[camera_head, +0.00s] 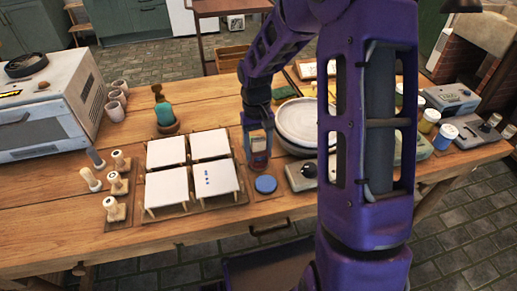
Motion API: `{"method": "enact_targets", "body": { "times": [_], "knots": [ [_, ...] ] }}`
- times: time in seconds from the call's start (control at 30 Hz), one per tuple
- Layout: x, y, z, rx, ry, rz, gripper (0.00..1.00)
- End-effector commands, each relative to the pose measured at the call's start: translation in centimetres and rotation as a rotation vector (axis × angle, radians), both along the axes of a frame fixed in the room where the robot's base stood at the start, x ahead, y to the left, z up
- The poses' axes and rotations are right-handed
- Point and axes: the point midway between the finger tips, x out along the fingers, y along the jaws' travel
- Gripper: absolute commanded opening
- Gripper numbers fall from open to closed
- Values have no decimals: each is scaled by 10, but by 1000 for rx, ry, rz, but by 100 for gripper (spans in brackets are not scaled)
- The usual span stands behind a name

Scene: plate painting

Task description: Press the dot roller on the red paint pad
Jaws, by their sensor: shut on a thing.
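My gripper (258,152) points down over the table, just right of the white tiles. It is shut on a small pale wooden thing (257,142), which I take to be the dot roller; the fingers hide most of it. A dark reddish patch, perhaps the red paint pad (259,166), shows right under the fingertips. I cannot tell whether the roller touches it. A round blue paint pad (265,184) lies just in front of it. The front right white tile (222,180) bears a short column of small blue dots.
Several white tiles (166,152) stand in wooden frames left of my gripper. Wooden rollers (111,206) stand on holders farther left. Stacked pale plates (297,122) are close on the right. My arm hides part of the right side.

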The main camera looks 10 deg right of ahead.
Motion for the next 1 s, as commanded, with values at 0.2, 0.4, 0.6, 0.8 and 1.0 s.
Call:
{"method": "enact_targets", "body": {
  "times": [0.2,0.4,0.6,0.8,1.0],
  "knots": [
    [0,0,-3,0,0,0,24],
    [0,0,-6,0,0,0,24],
    [0,0,-6,0,0,0,24],
    [0,0,-6,0,0,0,24],
    [0,0,-7,0,1,0,24]
  ]
}}
